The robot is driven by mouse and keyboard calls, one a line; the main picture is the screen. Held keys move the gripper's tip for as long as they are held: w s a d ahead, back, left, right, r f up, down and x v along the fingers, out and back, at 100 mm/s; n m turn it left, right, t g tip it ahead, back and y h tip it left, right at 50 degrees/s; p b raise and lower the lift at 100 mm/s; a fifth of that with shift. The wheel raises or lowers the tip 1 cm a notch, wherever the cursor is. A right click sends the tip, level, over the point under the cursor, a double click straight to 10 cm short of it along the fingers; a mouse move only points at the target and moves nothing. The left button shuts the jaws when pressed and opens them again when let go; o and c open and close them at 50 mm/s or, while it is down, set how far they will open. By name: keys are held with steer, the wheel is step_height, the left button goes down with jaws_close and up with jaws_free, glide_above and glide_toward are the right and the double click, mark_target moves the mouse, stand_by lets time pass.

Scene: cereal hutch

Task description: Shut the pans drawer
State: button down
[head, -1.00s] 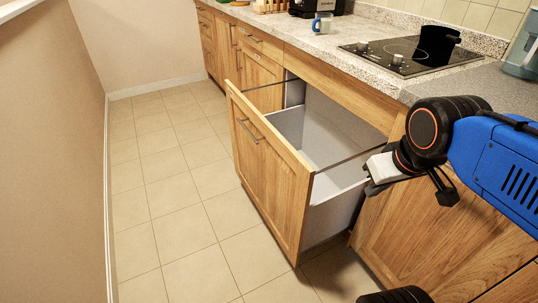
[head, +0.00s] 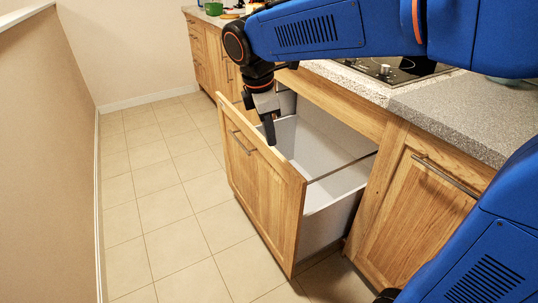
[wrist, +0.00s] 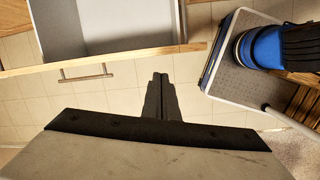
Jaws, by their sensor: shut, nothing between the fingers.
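The pans drawer (head: 262,185) stands pulled far out of the cabinet, with a wooden front, a bar handle (head: 242,143) and a white, empty-looking inside (head: 325,150). In the wrist view its front's top edge (wrist: 110,60) runs across the upper part, with the handle (wrist: 85,73) below it. My gripper (head: 270,135) is shut and empty, pointing down near the top edge of the drawer front. In the wrist view my gripper's fingertips (wrist: 160,78) lie just outside the front, right of the handle. I cannot tell whether they touch it.
The counter (head: 470,110) with a black hob (head: 400,68) runs above the drawer. A closed cabinet door (head: 415,210) is to the right. The tiled floor (head: 160,215) in front of the drawer is clear up to the left wall (head: 45,160).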

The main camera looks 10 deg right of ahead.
mark_target(270, 154)
steer(key=w+a+n, duration=0.2)
steer(key=a+n, duration=0.1)
steer(key=a, duration=0.3)
steer(key=shift+h, duration=0.3)
steer(key=shift+w+d+f, duration=0.4)
steer(key=shift+d+f, duration=0.65)
steer(key=shift+f, duration=0.65)
steer(key=shift+w+d+f, duration=0.45)
steer(key=shift+d+f, duration=0.6)
steer(key=shift+f, duration=0.7)
steer(key=shift+w+d+f, duration=0.4)
steer(key=shift+d+f, duration=0.65)
steer(key=shift+f, duration=0.65)
steer(key=shift+d, duration=0.1)
